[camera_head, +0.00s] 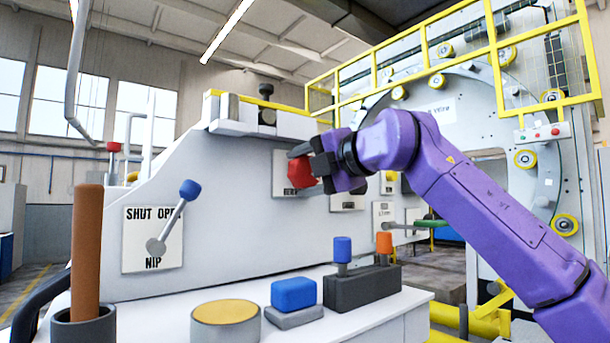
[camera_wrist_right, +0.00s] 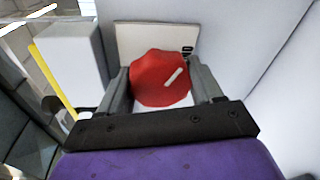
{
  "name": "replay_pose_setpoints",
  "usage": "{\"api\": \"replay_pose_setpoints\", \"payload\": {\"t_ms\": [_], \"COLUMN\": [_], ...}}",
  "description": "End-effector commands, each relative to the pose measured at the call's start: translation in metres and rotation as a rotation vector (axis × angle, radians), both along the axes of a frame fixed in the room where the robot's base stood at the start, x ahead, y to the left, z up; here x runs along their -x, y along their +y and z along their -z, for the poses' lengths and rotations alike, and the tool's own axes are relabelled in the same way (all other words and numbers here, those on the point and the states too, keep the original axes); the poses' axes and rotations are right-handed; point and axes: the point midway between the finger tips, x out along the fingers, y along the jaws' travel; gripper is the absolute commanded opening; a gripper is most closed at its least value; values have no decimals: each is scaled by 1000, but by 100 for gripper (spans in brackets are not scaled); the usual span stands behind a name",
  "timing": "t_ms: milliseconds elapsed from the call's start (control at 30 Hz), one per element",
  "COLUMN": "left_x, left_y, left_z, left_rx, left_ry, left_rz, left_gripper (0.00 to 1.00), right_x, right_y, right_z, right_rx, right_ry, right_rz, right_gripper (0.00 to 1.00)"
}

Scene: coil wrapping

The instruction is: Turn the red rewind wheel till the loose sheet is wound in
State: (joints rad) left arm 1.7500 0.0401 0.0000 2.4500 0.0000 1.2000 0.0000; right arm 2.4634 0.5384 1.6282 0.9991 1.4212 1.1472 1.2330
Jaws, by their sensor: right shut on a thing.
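The red rewind wheel (camera_head: 302,172) sits on the white machine front, before a label plate that is partly hidden by my gripper. In the right wrist view the wheel (camera_wrist_right: 160,80) is a lobed red knob with a white pointer mark slanting up to the right. My right gripper (camera_head: 308,165) is shut on the wheel, with one finger on each side of it in the right wrist view (camera_wrist_right: 163,90). My left gripper is out of view. I cannot make out a loose sheet in either view.
A blue-knobbed nip lever (camera_head: 172,217) stands on the left of the machine front. A brown roll (camera_head: 86,250), a yellow-topped disc (camera_head: 225,310), a blue block (camera_head: 293,294) and a dark holder (camera_head: 362,287) stand on the white bench. Yellow railing (camera_head: 450,55) runs behind my right arm.

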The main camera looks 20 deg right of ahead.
Motion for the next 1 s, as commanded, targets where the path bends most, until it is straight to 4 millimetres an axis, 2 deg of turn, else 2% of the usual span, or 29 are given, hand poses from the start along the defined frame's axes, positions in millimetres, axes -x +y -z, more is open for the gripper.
{"api": "replay_pose_setpoints", "payload": {"t_ms": [367, 400, 467, 500, 800, 867, 1000], "left_x": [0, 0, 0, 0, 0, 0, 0], "left_y": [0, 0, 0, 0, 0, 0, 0], "left_z": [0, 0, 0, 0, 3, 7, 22], "left_rx": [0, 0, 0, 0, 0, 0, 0], "left_ry": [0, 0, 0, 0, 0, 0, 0], "left_rz": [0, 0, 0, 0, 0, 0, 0], "left_gripper": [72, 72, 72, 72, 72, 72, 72], "right_x": [0, 0, 0, 0, 3, 10, 39], "right_y": [-1, -1, -1, 0, -2, -5, -18], "right_z": [0, 0, 0, 0, 0, 0, -2], "right_rx": [-5, -5, -4, -4, -4, -4, -5], "right_ry": [2, 2, 1, 2, -1, -2, -5], "right_rz": [1, 1, 1, 1, 1, 1, 1], "right_gripper": [35, 68, 88, 90, 90, 90, 90]}}
